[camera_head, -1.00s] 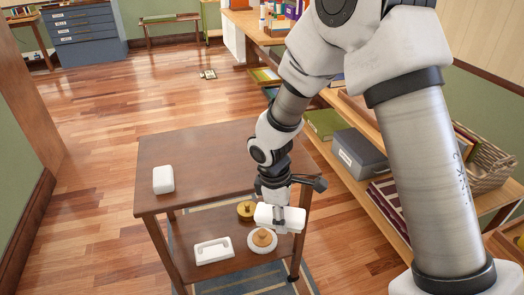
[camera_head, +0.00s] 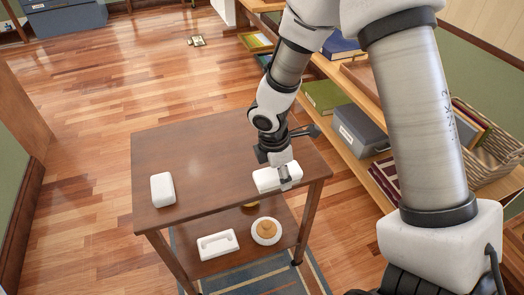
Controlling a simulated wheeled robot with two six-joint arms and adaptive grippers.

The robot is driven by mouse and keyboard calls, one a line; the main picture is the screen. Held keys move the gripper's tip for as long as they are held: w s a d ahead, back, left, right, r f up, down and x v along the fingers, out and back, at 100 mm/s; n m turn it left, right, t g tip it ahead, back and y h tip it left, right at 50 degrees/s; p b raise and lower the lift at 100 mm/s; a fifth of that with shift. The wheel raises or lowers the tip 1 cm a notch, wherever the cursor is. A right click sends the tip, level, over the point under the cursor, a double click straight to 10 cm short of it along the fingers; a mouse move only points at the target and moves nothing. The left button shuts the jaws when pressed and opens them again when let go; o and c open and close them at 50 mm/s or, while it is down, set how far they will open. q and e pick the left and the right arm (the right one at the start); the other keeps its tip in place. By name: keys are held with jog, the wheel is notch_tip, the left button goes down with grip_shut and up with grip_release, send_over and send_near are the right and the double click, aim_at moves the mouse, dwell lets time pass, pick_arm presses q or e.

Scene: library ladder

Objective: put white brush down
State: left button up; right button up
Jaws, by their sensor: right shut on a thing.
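My right gripper (camera_head: 286,182) reaches down at the front right of the brown cart's top (camera_head: 215,160). It is shut on a white block-shaped object, which I take to be the white brush (camera_head: 266,180). The brush is at the cart top's front edge, to the right; I cannot tell whether it touches the surface. The fingers hide part of it. My left gripper is not in view.
A white block (camera_head: 162,189) stands on the cart top's left. The lower shelf (camera_head: 240,262) holds a white piece with a handle (camera_head: 217,245), a round white brush with a wooden knob (camera_head: 266,231) and a partly hidden brass item. The top's middle is clear.

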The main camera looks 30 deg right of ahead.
jog(key=w+d, duration=0.1)
jog(key=w, duration=0.2)
jog(key=w+f, duration=0.1)
jog(key=w, duration=0.3)
jog(key=w+d+p, duration=0.1)
jog(key=w, duration=0.3)
jog(key=shift+d+f, duration=0.15)
jog(key=shift+d, duration=0.15)
jog(key=shift+s+f, duration=0.1)
jog(key=shift+f, duration=1.65)
jog(key=o, duration=1)
jog(key=shift+f, duration=0.1)
jog(key=r, duration=0.4)
jog(key=a+r, duration=0.1)
jog(key=r, duration=0.3)
jog(key=a+r, duration=0.1)
jog(key=r, duration=0.3)
jog(key=shift+w+r+p, duration=0.15)
jog(key=shift+w+p, duration=0.05)
jog(key=shift+p, duration=0.15)
